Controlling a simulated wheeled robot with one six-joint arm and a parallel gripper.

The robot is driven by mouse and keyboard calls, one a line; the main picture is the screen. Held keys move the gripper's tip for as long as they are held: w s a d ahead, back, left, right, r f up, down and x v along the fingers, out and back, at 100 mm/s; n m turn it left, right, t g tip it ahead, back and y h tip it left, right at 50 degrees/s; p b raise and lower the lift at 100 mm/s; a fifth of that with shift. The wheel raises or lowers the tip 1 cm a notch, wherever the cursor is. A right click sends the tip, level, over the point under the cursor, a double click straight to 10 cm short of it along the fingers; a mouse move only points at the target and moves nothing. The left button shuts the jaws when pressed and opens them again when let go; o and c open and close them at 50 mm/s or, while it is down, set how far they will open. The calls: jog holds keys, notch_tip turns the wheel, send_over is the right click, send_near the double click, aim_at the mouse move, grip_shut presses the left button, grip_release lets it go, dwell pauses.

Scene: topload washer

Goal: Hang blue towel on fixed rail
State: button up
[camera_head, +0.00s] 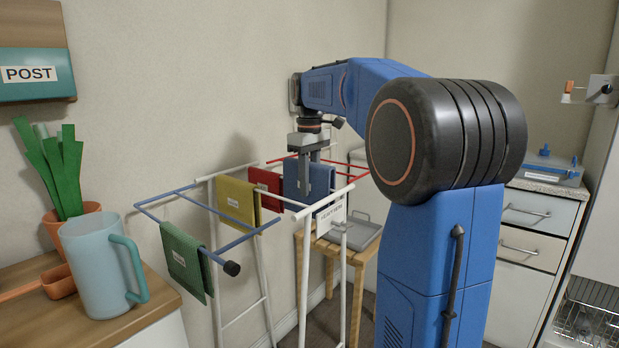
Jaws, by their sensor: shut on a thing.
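The blue towel (319,182) hangs folded at the right part of the drying rack, by the white front bar. My gripper (308,160) comes down from above and is shut on its top edge. The fingertips are partly hidden by the towel. The rack has a white frame (351,290), a blue rail section (158,200) on the left and a red rail section (343,174) on the right. Which rail is the fixed one I cannot read from a label. I cannot tell whether the towel rests on a bar.
A green towel (184,260) hangs on the blue section. A yellow towel (238,203) and a red towel (268,187) hang close left of the blue towel. A wooden stool with a grey tray (361,236) stands behind the rack. A light-blue mug (96,265) stands on the left counter.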

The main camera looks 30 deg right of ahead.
aim_at(309, 198)
jog(key=shift+f, duration=2.4)
jog(key=o, duration=1.2)
jog(key=shift+c, duration=0.2)
jog(key=shift+r, duration=0.1)
notch_tip(309, 198, up, 17)
jog(key=shift+r, duration=0.1)
